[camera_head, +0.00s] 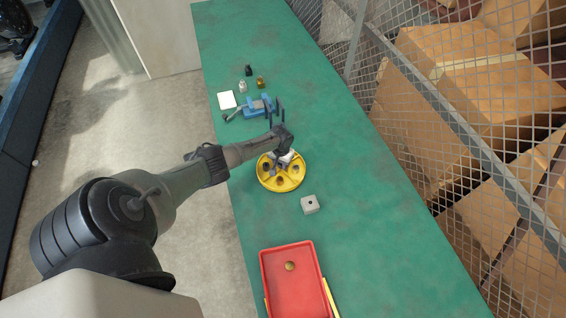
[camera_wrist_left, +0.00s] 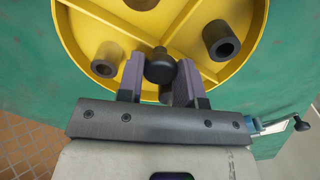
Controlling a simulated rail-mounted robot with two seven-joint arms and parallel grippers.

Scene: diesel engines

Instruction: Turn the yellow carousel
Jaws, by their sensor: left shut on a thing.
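The yellow carousel (camera_head: 285,189) is a round, shallow tray with dividers, on the green bench. It also shows in the left wrist view (camera_wrist_left: 190,22), cut off at the top. Hollow cylinders stand in its compartments, a brownish one (camera_wrist_left: 107,60) at left and a dark grey one (camera_wrist_left: 221,40) at right. A dark round knob (camera_wrist_left: 160,66) is at the near rim. My left gripper (camera_head: 282,162) reaches over the carousel. In the wrist view its fingers (camera_wrist_left: 160,82) are on both sides of the knob, shut on it. My right gripper is not in view.
A grey block (camera_head: 310,204) with a hole lies near the carousel. A red tray (camera_head: 300,298) holds a small brass-coloured round piece (camera_head: 290,266). A wire mesh fence (camera_head: 470,120) borders the bench's right side.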

